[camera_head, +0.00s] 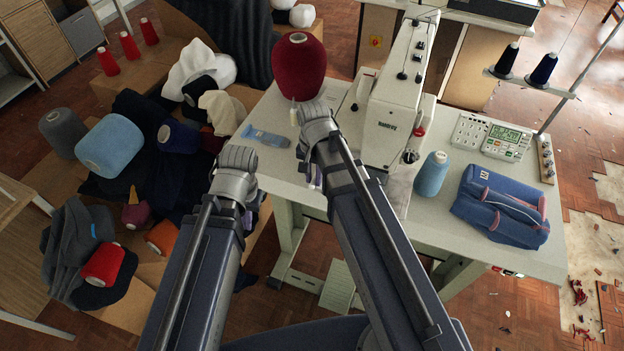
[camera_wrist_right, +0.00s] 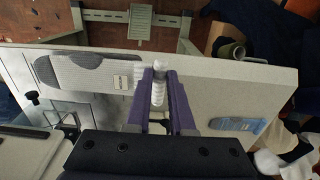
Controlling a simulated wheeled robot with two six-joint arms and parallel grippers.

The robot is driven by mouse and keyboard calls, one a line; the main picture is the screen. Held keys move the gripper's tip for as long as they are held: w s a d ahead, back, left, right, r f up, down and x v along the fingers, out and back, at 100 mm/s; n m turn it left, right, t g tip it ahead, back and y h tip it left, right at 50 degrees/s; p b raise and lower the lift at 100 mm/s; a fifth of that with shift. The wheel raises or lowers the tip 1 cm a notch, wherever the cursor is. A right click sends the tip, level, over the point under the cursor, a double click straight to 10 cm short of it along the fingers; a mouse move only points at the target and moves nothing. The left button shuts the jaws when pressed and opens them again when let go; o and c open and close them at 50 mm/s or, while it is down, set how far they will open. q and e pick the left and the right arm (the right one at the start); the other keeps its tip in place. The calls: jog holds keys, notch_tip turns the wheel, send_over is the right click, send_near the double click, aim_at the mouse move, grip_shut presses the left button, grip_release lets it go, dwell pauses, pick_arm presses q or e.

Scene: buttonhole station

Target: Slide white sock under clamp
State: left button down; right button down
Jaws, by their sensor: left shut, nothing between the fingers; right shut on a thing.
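The white sock (camera_wrist_right: 112,71) lies flat on the table in the right wrist view, pale with dark grey patches and a small label. In the head view a pale strip of it (camera_head: 399,188) shows beside my arm; the rest is hidden. My right gripper (camera_wrist_right: 158,92) is shut on white ribbed material at the sock's right end, apparently its cuff. In the head view my right gripper (camera_head: 314,178) is over the table's left part. My left gripper (camera_head: 247,214) is shut and empty near the table's left edge. The clamp is not clearly distinguishable among the machine's metal parts (camera_wrist_right: 68,124).
The white sewing machine (camera_head: 396,110) stands on the table (camera_head: 500,255). A red yarn cone (camera_head: 299,68), blue packet (camera_head: 265,137), blue cone (camera_head: 431,174), control box (camera_head: 491,137) and folded blue garment (camera_head: 500,208) surround it. Yarn and cloth fill boxes at left.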

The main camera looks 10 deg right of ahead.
jog(key=shift+w+d+f, duration=0.2)
jog(key=shift+w+f, duration=0.1)
jog(key=shift+f, duration=0.05)
jog(key=w+d, duration=0.4)
jog(key=w, duration=0.2)
dwell(0.5)
jog(key=shift+w+d, duration=0.1)
jog(key=shift+d, duration=0.05)
jog(key=shift+f+b, duration=0.2)
jog(key=shift+b, duration=0.15)
dwell(1.1)
jog(key=c, duration=0.7)
grip_release()
jog(key=shift+r, duration=0.1)
